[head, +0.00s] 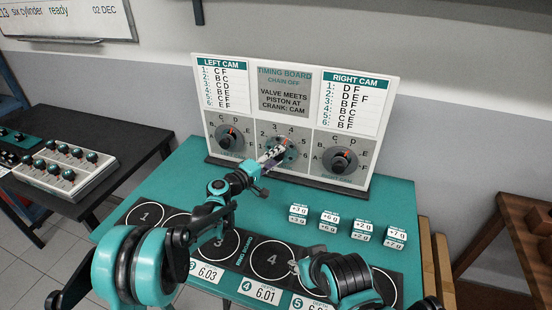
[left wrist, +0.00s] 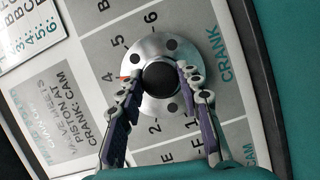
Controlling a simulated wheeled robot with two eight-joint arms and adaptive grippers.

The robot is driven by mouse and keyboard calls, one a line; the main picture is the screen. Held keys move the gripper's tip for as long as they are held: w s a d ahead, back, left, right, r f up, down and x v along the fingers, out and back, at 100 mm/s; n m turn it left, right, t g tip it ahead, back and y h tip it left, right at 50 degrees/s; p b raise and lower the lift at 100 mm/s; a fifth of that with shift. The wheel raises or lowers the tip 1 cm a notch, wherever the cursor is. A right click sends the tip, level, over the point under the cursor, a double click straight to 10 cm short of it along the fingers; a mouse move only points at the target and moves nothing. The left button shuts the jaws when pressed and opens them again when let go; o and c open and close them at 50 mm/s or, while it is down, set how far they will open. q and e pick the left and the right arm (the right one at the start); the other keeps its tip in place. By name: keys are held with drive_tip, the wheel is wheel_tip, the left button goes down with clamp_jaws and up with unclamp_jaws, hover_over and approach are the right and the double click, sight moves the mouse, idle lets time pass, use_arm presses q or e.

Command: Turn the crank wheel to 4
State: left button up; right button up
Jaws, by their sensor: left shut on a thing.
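The crank wheel (left wrist: 172,98) is a silver disc with dark holes and a black hub, labelled CRANK, in the left wrist view. In the head view it is the middle dial (head: 293,148) on the timing board, partly hidden by my gripper. My left gripper (left wrist: 160,78) has a finger on each side of the black hub and is shut on the wheel; it also shows in the head view (head: 272,157). The orange pointer mark (left wrist: 127,77) lies next to the printed 4 (left wrist: 109,77). My right arm is low in the head view, its gripper (head: 294,267) barely showing.
The white timing board (head: 285,98) stands on the teal table (head: 190,172). The left cam dial (head: 229,138) and right cam dial (head: 340,161) flank the crank. Small labelled weights (head: 330,223) and a black mat with numbered circles (head: 270,260) lie in front.

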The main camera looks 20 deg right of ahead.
idle(0.3)
use_arm(q)
drive_tip(key=o, duration=1.2)
drive_tip(key=shift+c, duration=0.2)
drive_tip(key=f+v, duration=0.1)
drive_tip(key=v, duration=1.1)
drive_tip(key=shift+r, duration=0.4)
